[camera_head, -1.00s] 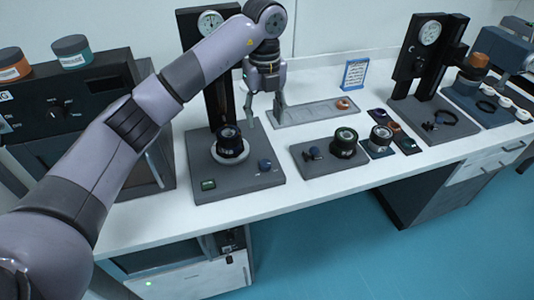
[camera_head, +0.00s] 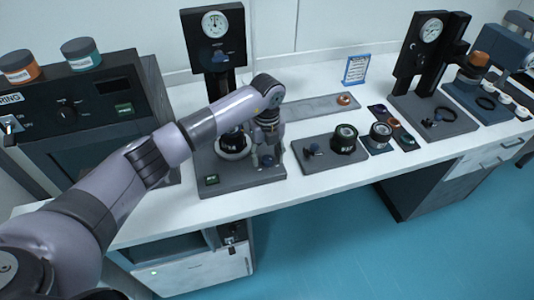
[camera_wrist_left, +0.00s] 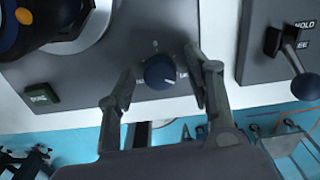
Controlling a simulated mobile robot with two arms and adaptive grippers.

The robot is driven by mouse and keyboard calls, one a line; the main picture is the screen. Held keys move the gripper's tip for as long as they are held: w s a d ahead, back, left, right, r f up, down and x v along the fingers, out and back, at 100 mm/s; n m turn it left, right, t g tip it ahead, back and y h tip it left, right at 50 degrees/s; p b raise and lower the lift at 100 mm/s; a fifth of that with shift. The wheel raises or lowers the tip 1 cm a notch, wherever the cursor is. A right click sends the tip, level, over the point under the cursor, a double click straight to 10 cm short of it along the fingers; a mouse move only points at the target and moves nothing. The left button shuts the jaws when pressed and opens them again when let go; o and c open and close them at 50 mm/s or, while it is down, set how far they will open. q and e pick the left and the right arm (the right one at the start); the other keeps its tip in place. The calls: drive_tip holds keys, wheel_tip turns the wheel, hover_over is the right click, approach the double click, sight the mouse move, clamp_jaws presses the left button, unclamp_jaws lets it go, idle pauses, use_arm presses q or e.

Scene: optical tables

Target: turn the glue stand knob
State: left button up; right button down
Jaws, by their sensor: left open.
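The glue stand knob (camera_wrist_left: 160,71), small, round and dark blue with a white mark, sits on the front of the stand's grey base (camera_wrist_left: 80,80) in the left wrist view. In the head view the stand base (camera_head: 240,185) is partly covered by my arm. My left gripper (camera_head: 267,158) points down over the front right of the base. In the left wrist view its two open fingers (camera_wrist_left: 160,66) stand either side of the knob, with a gap on each side. A green button (camera_wrist_left: 41,96) is left of the knob. My right gripper is not in view.
A second base (camera_head: 325,160) with a blue-knobbed lever (camera_wrist_left: 305,86) and a lens mount (camera_head: 345,138) stands close to the right. Small parts and another gauge stand (camera_head: 431,30) are further right. An oven-like box (camera_head: 80,110) is left. The white table front (camera_head: 270,195) is clear.

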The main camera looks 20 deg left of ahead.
use_arm(q)
clamp_jaws()
idle(0.6)
